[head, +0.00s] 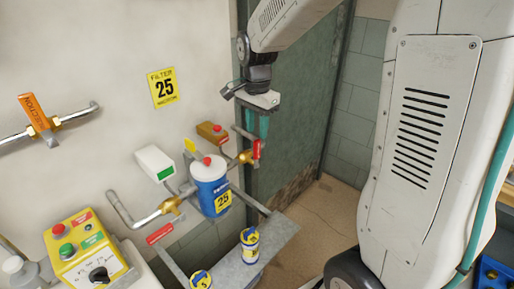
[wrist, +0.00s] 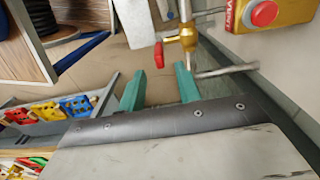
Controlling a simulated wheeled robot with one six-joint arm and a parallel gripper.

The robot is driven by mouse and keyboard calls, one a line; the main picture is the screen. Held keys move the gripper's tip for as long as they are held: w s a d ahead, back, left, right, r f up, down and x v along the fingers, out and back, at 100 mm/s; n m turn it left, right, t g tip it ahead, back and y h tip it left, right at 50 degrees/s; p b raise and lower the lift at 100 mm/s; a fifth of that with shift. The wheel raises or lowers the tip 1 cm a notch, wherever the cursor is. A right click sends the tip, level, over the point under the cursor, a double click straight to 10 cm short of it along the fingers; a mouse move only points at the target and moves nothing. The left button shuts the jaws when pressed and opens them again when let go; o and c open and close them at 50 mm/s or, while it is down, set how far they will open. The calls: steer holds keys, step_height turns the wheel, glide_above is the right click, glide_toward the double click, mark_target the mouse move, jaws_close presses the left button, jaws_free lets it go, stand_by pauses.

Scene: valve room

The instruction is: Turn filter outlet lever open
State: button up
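The blue and white filter canister (head: 210,187) stands mid-left by the wall, under a yellow FILTER 25 sign (head: 163,88). On the pipe to its right is a brass valve (head: 245,157) with a red lever (head: 257,149). In the wrist view the red lever (wrist: 158,54) shows beside its brass valve (wrist: 187,36), just beyond my fingertips. My gripper (head: 255,124) is above this lever, teal fingers pointing down. In the wrist view my gripper (wrist: 161,80) is open and empty, its fingers apart from the lever. No label on this lever is legible.
A VENT box with a red button (wrist: 264,13) is close on the right. Another red lever (head: 160,233) is on the left pipe. Two tins (head: 250,246) (head: 200,280) stand on a grey ledge (head: 274,238). A yellow control box (head: 85,246) is lower left.

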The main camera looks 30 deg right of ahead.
mark_target(257, 140)
step_height(257, 140, down, 8)
steer(key=shift+r, duration=0.15)
stand_by(0.3)
jaws_close()
